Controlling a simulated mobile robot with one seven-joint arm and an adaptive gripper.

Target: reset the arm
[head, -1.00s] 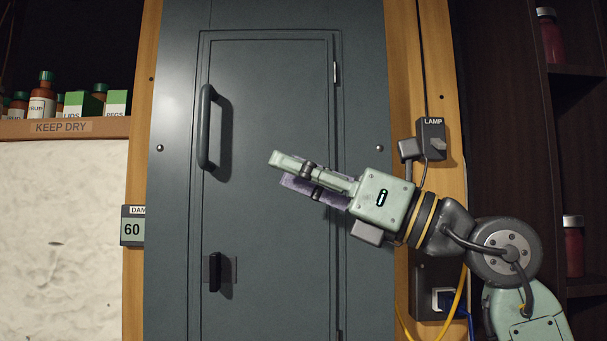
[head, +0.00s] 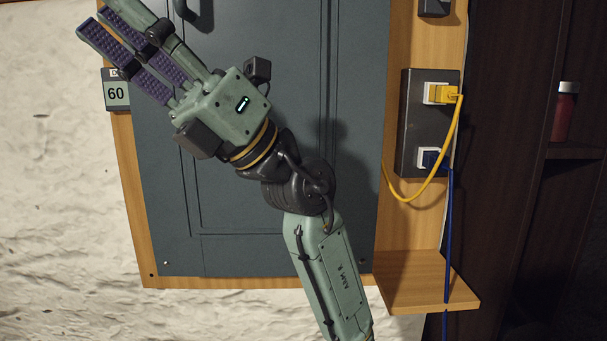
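My gripper (head: 104,22) is at the upper left of the head view, in front of the grey cabinet door (head: 255,150). Its fingers point up and left, and their purple ribbed pads show with a gap between them. It looks open, and nothing is held in it. My arm rises from the bottom of the view, bends at a dark joint, and leans left across the door. The fingertips are close to the top edge of the picture.
The door looks closed; part of its dark handle (head: 190,10) shows at the top. A gauge reading 60 (head: 116,94) is at left. On the right are an outlet box (head: 415,135) with yellow and blue cables, a wooden ledge (head: 425,285), and a shelf bottle (head: 564,112).

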